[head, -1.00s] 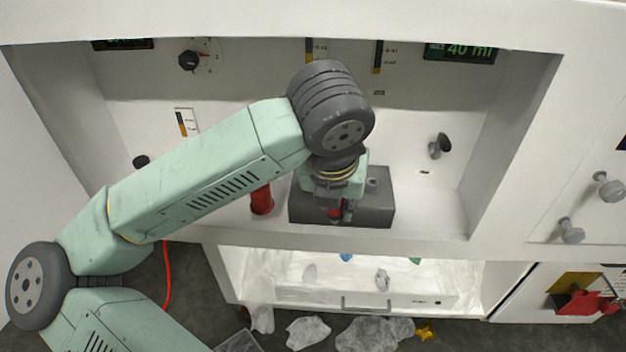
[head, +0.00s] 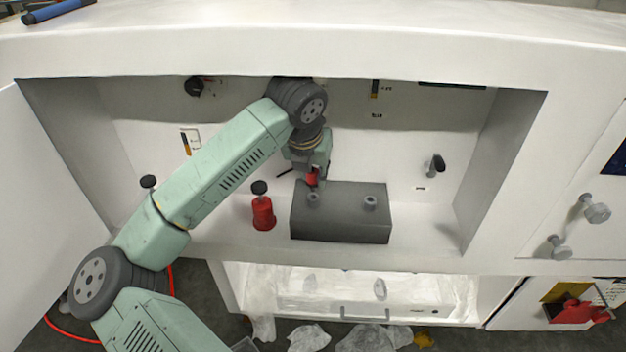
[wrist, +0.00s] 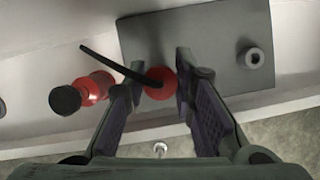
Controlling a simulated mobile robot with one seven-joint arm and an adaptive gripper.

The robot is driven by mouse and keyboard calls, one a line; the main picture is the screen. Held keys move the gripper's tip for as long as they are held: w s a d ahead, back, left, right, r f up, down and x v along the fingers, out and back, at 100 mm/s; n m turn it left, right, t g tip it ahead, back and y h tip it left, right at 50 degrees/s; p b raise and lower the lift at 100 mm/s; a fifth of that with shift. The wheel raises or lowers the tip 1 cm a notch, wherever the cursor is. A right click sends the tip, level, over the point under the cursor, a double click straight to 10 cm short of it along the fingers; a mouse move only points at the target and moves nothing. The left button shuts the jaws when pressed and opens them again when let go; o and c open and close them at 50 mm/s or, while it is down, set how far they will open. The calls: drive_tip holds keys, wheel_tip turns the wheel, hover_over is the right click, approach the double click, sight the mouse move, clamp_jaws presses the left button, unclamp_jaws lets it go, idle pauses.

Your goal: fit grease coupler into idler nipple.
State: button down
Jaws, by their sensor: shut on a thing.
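The red grease coupler (head: 312,177), with a thin black hose (wrist: 110,62), is held between the fingers of my gripper (wrist: 160,76). My gripper also shows in the head view (head: 314,172). The grey block (head: 340,224) carries two stubby grey nipples, a left one (head: 313,200) and a right one (head: 370,203). The coupler appears just behind or above the left nipple; I cannot tell if they touch. In the wrist view, the coupler covers that part of the block, and the right nipple (wrist: 251,58) is clear. No label shows which nipple is the idler.
A red container with a black knob (head: 262,212) stands just left of the block. A black-capped knob (head: 436,165) is on the back wall to the right. The recess has side walls and an overhanging top edge. A lit drawer (head: 350,297) with clear film lies below.

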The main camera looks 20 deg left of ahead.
sight(313, 185)
wheel_tip(313, 185, down, 3)
drive_tip(key=shift+f+p, duration=0.1)
drive_tip(key=shift+p, duration=0.5)
drive_tip(key=shift+f, duration=0.1)
drive_tip(key=shift+f+b, duration=0.35)
drive_tip(key=shift+b, duration=0.3)
drive_tip(key=c, duration=1.3)
unclamp_jaws()
drive_tip(key=shift+c, duration=0.2)
drive_tip(key=shift+r, duration=0.1)
